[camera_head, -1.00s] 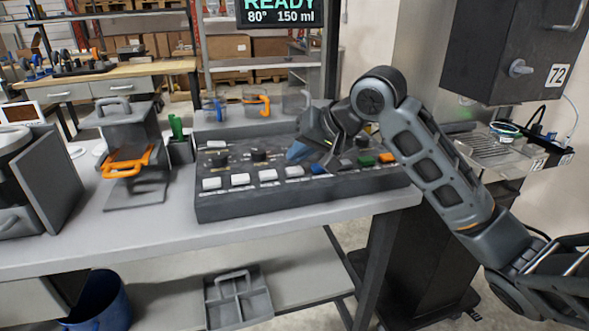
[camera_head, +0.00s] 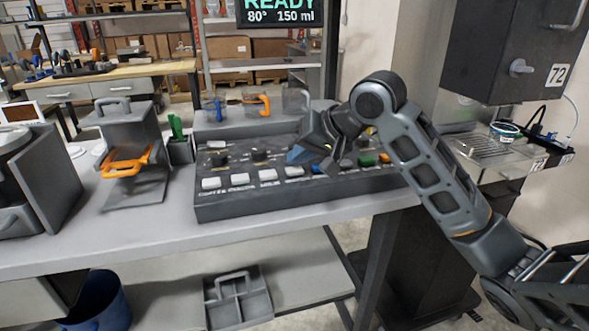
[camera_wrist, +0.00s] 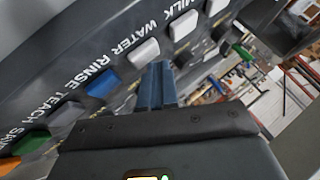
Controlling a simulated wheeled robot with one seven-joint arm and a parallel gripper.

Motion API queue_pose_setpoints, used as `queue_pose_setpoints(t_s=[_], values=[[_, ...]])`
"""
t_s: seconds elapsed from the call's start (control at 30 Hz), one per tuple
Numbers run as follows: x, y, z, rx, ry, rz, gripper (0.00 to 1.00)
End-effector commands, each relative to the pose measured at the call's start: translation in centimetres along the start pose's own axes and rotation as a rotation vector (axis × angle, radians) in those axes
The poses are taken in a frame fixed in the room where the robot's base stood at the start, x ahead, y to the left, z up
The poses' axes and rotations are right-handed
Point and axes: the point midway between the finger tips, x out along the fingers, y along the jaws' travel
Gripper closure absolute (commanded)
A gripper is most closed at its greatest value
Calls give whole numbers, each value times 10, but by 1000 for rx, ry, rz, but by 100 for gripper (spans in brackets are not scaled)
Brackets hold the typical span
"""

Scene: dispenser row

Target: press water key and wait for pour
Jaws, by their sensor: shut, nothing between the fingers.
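A dark control panel (camera_head: 240,206) with a row of keys along its front stands on the grey counter. The white key labelled WATER (camera_wrist: 143,51) lies between the white MILK key (camera_wrist: 184,25) and the blue RINSE key (camera_wrist: 103,83) in the wrist view. In the head view the water key (camera_head: 294,170) shows just in front of my fingertips. My gripper (camera_wrist: 157,68) is shut and empty, its tips close to the water key; I cannot tell whether they touch it. A screen (camera_head: 280,12) above reads READY, 80°, 150 ml. No pour is visible.
Cups with blue and orange handles (camera_head: 256,104) stand behind the panel. A grey stand with an orange-handled piece (camera_head: 130,163) is to the left. A dark box marked 72 (camera_head: 515,55) hangs at right. Bare counter lies in front of the panel.

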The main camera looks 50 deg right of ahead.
Motion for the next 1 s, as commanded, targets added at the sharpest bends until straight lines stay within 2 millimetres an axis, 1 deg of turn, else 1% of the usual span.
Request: queue_pose_setpoints(t_s=[1.0], values=[[7, 4, 5, 0, -1, 0, 100]])
